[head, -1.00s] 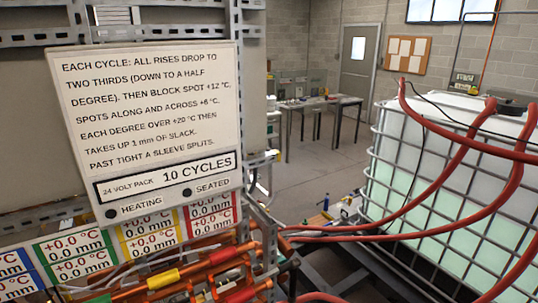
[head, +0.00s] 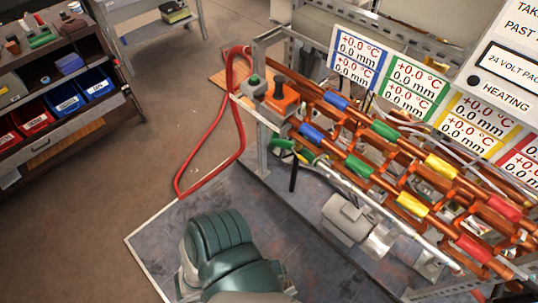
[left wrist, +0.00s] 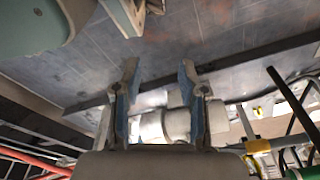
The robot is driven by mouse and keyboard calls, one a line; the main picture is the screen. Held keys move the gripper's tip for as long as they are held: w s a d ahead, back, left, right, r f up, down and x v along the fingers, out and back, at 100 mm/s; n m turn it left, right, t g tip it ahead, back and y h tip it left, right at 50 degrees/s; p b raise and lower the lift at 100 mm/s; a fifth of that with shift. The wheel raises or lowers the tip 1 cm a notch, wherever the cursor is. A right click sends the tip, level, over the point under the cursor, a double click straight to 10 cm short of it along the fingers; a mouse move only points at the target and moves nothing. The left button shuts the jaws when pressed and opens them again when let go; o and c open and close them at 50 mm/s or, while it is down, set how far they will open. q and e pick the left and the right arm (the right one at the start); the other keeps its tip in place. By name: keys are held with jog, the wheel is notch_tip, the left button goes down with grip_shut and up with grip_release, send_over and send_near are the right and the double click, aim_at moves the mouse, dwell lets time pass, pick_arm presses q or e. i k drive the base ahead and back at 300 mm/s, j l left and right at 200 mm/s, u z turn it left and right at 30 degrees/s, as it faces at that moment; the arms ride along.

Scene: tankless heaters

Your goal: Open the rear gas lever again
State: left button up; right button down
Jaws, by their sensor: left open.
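In the head view a black lever (head: 293,172) points down below the left end of the copper pipes, beside a green fitting (head: 283,146). I cannot tell whether it is the rear gas lever, and I see no label on it. In the left wrist view my left gripper (left wrist: 157,75) is open, its two fingers apart with nothing between the tips. Beyond the fingers is a pale cylindrical body (left wrist: 165,126). A dark bar (left wrist: 288,98) slants at the right of that view, apart from the fingers. My right gripper is not in view.
Copper pipes (head: 395,160) with coloured sleeves run along the frame. An orange box with a black knob (head: 281,98) and a green-button box (head: 253,88) stand at their left end. A red hose (head: 238,128) loops to the floor.

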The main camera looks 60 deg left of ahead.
aim_at(294, 149)
jog(key=u, duration=1.65)
